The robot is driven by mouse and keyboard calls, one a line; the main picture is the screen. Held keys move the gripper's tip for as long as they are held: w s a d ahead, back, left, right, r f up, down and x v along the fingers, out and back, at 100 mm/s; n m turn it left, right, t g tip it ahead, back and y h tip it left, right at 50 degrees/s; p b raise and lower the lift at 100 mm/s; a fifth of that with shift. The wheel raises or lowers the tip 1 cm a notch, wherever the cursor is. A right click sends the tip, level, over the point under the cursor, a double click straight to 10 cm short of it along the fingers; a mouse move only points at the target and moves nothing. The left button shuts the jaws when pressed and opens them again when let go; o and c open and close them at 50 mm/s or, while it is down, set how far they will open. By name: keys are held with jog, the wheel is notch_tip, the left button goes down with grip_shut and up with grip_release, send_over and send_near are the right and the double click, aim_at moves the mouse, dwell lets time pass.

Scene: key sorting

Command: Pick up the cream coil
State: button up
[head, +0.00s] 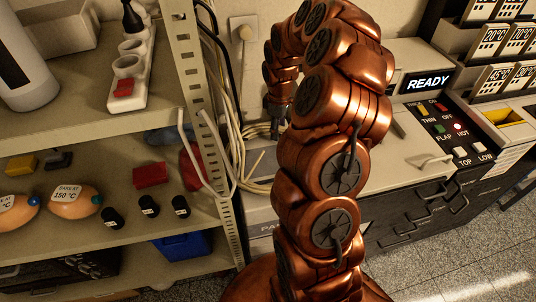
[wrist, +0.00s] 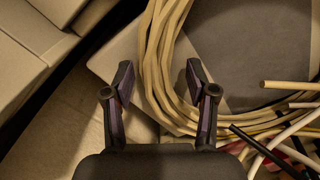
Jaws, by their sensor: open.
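The cream coil (wrist: 165,60) is a bundle of several cream cable strands. In the wrist view it curves down from the top middle and sweeps to the right. My gripper (wrist: 158,78) is open, with one dark finger on each side of the coil's left stretch. The strands show between the fingertips; I cannot tell whether the fingers touch them. In the head view the coil (head: 256,158) lies behind my copper arm, at the foot of the wall, and my gripper (head: 277,112) points down at it. My arm hides the coil's right part.
A metal shelf (head: 120,140) with several small items stands on the left; its upright is close to the coil. Loose cream and black cable ends (wrist: 270,140) lie at lower right in the wrist view. A machine with a READY display (head: 430,82) stands on the right.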

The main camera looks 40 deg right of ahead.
jog(key=shift+f, duration=0.15)
jog(key=shift+c, duration=0.2)
grip_shut()
dwell(0.4)
